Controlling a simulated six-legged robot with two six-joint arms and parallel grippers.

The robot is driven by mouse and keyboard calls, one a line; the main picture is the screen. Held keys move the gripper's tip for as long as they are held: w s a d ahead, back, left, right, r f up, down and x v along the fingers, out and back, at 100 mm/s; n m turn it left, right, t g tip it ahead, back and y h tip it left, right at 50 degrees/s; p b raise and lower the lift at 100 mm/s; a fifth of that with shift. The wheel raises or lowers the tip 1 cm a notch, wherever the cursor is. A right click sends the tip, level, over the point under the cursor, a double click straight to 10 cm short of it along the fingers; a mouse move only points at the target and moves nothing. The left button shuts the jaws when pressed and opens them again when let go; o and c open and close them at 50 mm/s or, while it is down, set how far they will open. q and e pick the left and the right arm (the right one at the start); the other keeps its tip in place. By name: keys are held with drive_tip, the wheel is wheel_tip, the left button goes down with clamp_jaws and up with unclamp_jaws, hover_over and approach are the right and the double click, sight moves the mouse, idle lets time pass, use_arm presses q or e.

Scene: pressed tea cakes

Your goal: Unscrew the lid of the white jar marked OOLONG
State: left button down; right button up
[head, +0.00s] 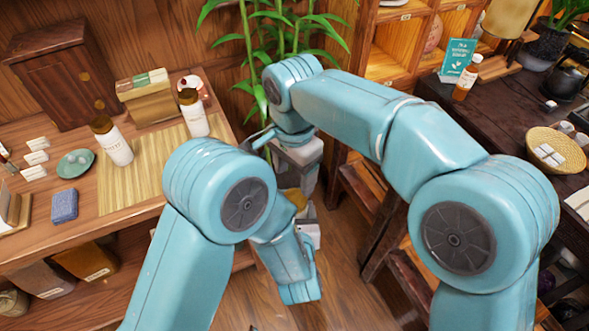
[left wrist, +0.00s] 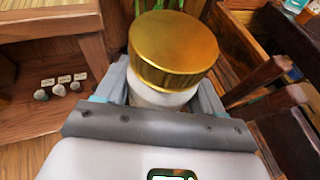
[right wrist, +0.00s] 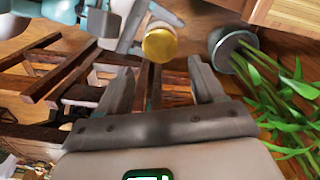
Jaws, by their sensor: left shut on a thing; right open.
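My left gripper (left wrist: 163,90) is shut on a white jar (left wrist: 160,97) with a wide gold lid (left wrist: 175,45). The lid sits on the jar, and no lettering on this jar is visible. In the head view the lid (head: 296,198) shows partly behind my left arm, and the jar is mostly hidden. My right gripper (right wrist: 162,86) is open and empty. In the right wrist view the lid (right wrist: 160,45) lies ahead of its fingers, apart from them, in the gap between them.
On the left table stand two white jars with brown caps (head: 115,142) (head: 194,113), a wooden cabinet (head: 60,75) and a green dish (head: 76,163). A potted plant (right wrist: 232,45) and wooden steps (head: 362,195) are near my arms. A dark table (head: 500,115) stands at right.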

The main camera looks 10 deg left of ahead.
sight(295, 199)
drive_tip(key=shift+n, duration=0.3)
drive_tip(key=shift+f, duration=0.25)
wheel_tip(295, 199, down, 7)
drive_tip(key=shift+f, duration=0.2)
drive_tip(key=shift+c, duration=0.3)
